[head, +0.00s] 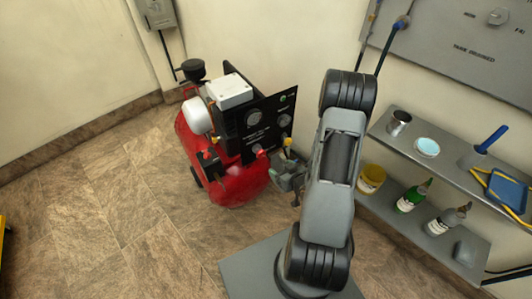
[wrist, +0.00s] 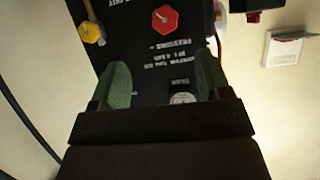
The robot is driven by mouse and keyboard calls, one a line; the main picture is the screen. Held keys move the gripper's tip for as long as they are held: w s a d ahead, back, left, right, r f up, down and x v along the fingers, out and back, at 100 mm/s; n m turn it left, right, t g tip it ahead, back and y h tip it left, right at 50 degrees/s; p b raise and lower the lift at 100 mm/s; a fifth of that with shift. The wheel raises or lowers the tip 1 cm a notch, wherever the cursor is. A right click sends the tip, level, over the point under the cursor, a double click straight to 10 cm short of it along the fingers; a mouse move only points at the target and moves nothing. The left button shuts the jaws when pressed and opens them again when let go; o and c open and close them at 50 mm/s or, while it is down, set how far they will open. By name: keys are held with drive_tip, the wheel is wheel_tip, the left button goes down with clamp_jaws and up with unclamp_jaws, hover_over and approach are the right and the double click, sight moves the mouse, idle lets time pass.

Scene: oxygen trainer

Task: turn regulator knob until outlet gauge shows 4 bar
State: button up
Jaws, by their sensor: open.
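The red knob (wrist: 165,18) sits on the black panel of the compressor. It shows at the top of the wrist view, beyond the fingertips, and as a small red spot (head: 257,149) in the head view. My gripper (wrist: 160,72) is open and empty in front of the panel, apart from the knob; in the head view it (head: 287,178) is beside the panel's lower right. Two round gauges, a left one (head: 254,117) and a right one (head: 284,121), are on the panel; their readings are too small to tell. A dial (wrist: 182,98) shows partly between my fingers.
A yellow handle (wrist: 92,32) is close to the red knob. The red compressor tank (head: 240,185) stands on the floor below the panel. Shelves with a yellow tub (head: 371,179) and bottles are at the right.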

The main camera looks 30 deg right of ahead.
drive_tip(key=b, duration=1.6)
approach(262, 155)
drive_tip(key=f+x, duration=0.1)
drive_tip(key=x, duration=0.4)
drive_tip(key=b+x, duration=0.1)
drive_tip(key=x, duration=0.1)
drive_tip(key=r+b+x, duration=0.1)
drive_tip(key=x, duration=0.2)
drive_tip(key=shift+w, duration=0.15)
drive_tip(key=shift+c, duration=0.4)
drive_tip(key=c, duration=0.8)
drive_tip(key=shift+f+n+t+b, duration=0.3)
drive_tip(key=shift+n+b, duration=0.2)
drive_tip(key=shift+b, duration=0.55)
drive_tip(key=shift+c, duration=0.3)
drive_tip(key=shift+r+n+h+b, duration=0.1)
drive_tip(key=shift+n+h+b, duration=0.3)
drive_tip(key=shift+h+b, duration=0.3)
drive_tip(key=shift+r, duration=0.2)
